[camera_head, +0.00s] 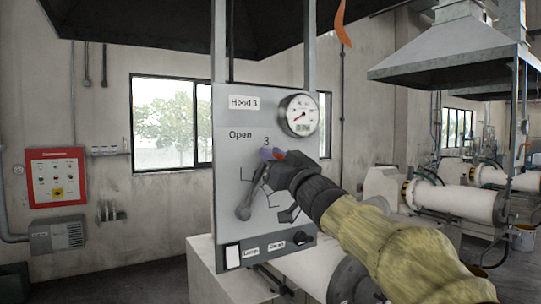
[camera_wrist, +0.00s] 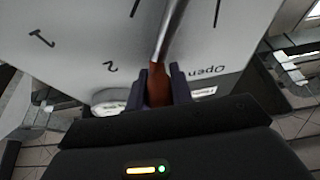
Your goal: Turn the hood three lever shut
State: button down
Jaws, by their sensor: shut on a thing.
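The hood three lever is a grey metal arm (camera_head: 254,190) on the front of the grey panel labelled "Hood 3" (camera_head: 228,118). It tilts up and to the right from its round pivot, towards the printed "3" beside the word "Open". My gripper (camera_head: 272,155) is at the lever's upper end and hides most of the grip there. In the wrist view, the fingers of my gripper (camera_wrist: 161,88) are shut around the reddish-brown grip (camera_wrist: 158,86), with the metal rod (camera_wrist: 170,30) running away from it. The marks "1" and "2" show upside down on the panel.
A round gauge (camera_head: 299,115) sits at the panel's upper right. Small labels and a white plate (camera_head: 232,257) are along its lower edge. A large dark hood (camera_head: 180,25) hangs overhead. A red box (camera_head: 56,177) is on the left wall. White mill cylinders (camera_head: 455,200) stand at right.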

jog(key=w+d+f+m+h+b, duration=0.2)
jog(key=d+f+m+h, duration=0.1)
jog(key=f+m, duration=0.3)
jog(key=w+d+f+m+h+b, duration=0.2)
jog(key=f+m, duration=0.5)
jog(key=m, duration=0.4)
jog(key=shift+w+d+t+h, duration=0.35)
jog(key=shift+d+h, duration=0.55)
jog(key=shift+h, duration=0.5)
jog(key=shift+f, duration=0.1)
jog(key=c, duration=1.2)
grip_release()
jog(key=shift+c, duration=0.2)
jog(key=shift+s, duration=0.1)
jog(key=b+v, duration=0.5)
jog(key=v, duration=1.2)
jog(key=shift+s, duration=0.15)
